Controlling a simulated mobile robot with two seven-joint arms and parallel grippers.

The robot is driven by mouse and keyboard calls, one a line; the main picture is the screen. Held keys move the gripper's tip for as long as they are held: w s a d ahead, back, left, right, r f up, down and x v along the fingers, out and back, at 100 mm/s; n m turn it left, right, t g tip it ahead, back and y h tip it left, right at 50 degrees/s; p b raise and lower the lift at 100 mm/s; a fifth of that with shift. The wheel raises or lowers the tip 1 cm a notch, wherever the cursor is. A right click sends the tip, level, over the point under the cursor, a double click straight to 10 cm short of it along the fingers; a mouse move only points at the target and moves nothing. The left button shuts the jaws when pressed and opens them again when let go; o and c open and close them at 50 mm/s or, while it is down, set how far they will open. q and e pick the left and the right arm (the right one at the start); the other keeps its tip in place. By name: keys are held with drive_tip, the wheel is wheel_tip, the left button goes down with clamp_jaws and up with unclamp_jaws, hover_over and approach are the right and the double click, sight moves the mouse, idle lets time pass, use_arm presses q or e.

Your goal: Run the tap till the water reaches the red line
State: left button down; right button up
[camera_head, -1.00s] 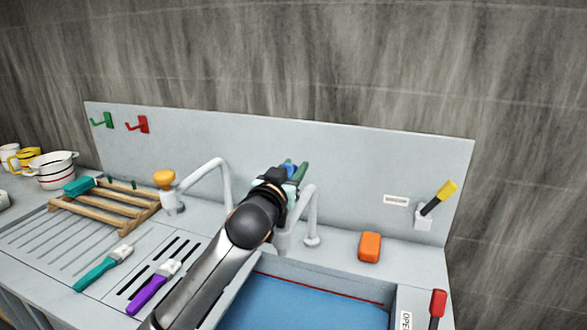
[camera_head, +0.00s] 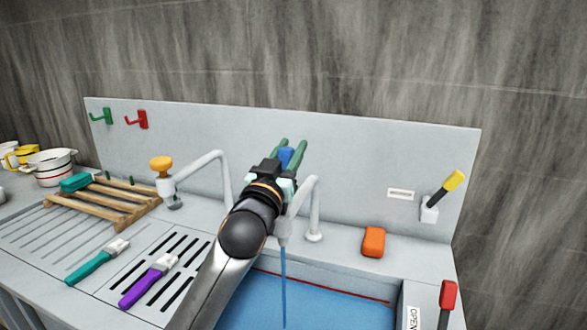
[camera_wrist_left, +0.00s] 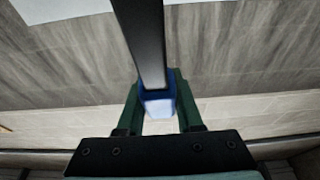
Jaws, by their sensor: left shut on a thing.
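My left gripper (camera_head: 292,148) has its green fingers shut on a blue tap handle (camera_head: 286,158) above the basin. The blue handle also shows between the fingers in the left wrist view (camera_wrist_left: 157,90), partly behind a dark bar. The tap's grey spout (camera_head: 316,205) stands beside my arm, which hides part of the tap. A thin blue stream (camera_head: 283,280) falls into the basin. The basin holds blue water (camera_head: 310,308). The red line (camera_head: 335,288) runs along the basin's back wall, just above the water's far edge. My right gripper is not in view.
A second tap with an orange knob (camera_head: 161,165) stands left. An orange block (camera_head: 374,242) lies behind the basin. A yellow-tipped lever (camera_head: 443,195) and a red-tipped lever (camera_head: 447,300), beside an OPEN label, are at right. Two brushes and a wooden rack (camera_head: 110,205) lie left.

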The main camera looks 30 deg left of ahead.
use_arm(q)
drive_tip(key=shift+s+d+r+t+b, duration=0.1)
drive_tip(key=shift+s+t+b, duration=0.3)
drive_tip(key=shift+b, duration=0.1)
drive_tip(key=shift+r+y, duration=0.15)
drive_tip(key=shift+y, duration=0.15)
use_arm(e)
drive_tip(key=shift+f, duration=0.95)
use_arm(q)
drive_tip(key=c, duration=0.6)
unclamp_jaws()
drive_tip(key=shift+o, duration=0.2)
